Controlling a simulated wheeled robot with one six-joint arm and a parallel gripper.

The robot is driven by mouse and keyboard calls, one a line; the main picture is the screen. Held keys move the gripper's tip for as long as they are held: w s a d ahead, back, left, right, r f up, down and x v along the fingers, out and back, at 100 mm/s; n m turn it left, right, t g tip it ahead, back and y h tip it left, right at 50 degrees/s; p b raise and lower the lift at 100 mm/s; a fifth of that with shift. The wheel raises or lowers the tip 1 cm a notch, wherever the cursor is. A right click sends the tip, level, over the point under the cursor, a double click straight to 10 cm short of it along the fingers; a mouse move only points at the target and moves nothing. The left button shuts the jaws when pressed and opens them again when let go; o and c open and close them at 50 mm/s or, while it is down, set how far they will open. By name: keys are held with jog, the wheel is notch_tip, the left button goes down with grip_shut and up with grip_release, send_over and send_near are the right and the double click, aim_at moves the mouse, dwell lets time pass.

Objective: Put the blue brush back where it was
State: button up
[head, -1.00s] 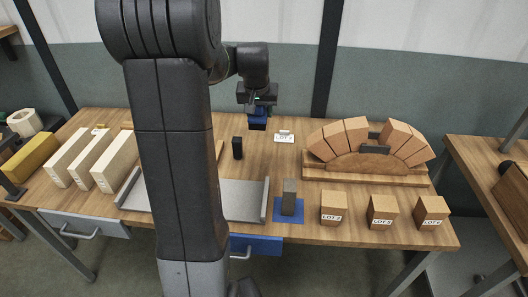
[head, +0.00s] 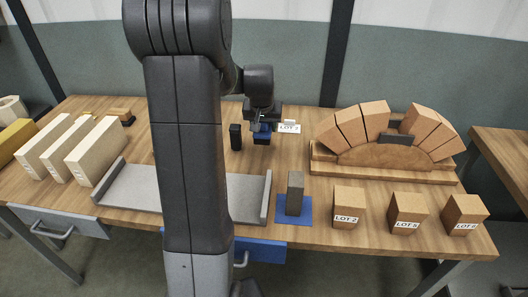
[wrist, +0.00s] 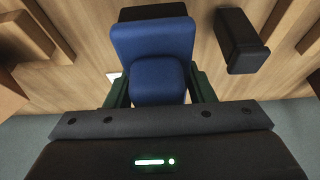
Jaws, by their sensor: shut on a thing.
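The blue brush (wrist: 153,55) is between my gripper's fingers, its blue body filling the middle of the wrist view and a dark part showing at its far end. In the head view the brush (head: 262,130) hangs under my gripper (head: 262,122) at the back middle of the table, beside a small upright black block (head: 236,137). The black block also shows right of the brush in the wrist view (wrist: 241,42), apart from it. My gripper is shut on the brush. I cannot tell whether the brush touches the table.
A wooden brick arch (head: 385,162) stands at the right. In front are a grey tray (head: 247,197), a blue mat (head: 280,212) with a grey-brown block (head: 295,193), and labelled LOT boxes (head: 348,208). Pale bricks (head: 95,150) stand left.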

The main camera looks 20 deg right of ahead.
aim_at(262, 123)
jog(key=shift+f, duration=4.05)
jog(key=o, duration=1.3)
jog(key=shift+r, duration=0.15)
jog(key=shift+r, duration=0.25)
jog(key=v, duration=1.1)
jog(key=shift+s+a+r, duration=0.1)
jog(key=shift+a+r, duration=0.05)
jog(key=shift+r, duration=0.1)
